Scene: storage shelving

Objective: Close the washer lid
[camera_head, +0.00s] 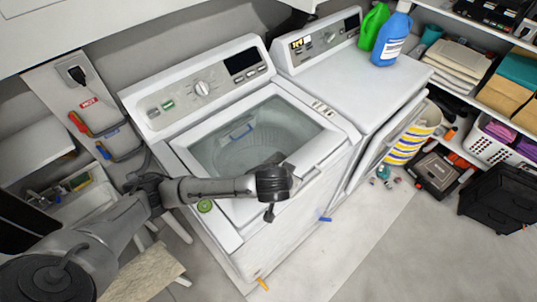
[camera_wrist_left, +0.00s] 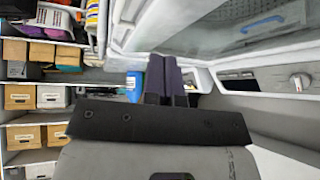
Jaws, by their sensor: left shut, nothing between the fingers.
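The white washer (camera_head: 225,220) stands in the middle of the head view. Its lid (camera_head: 325,150) has a white frame and a large clear window and lies low over the tub; I cannot tell whether it is fully down. The drum and a blue item show through the window. My left gripper (camera_head: 276,180) is over the front part of the lid, partly covering the frame. In the left wrist view the gripper's fingers (camera_wrist_left: 166,77) are shut and empty, with the lid (camera_wrist_left: 185,30) close by; contact is unclear. My right gripper is not in view.
A dryer (camera_head: 355,85) adjoins the washer's right side, with green (camera_head: 374,25) and blue (camera_head: 392,38) bottles on top. Shelves with a white basket (camera_head: 487,150) are at right. A black crate (camera_head: 495,195) stands on the floor. The floor in front is mostly clear.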

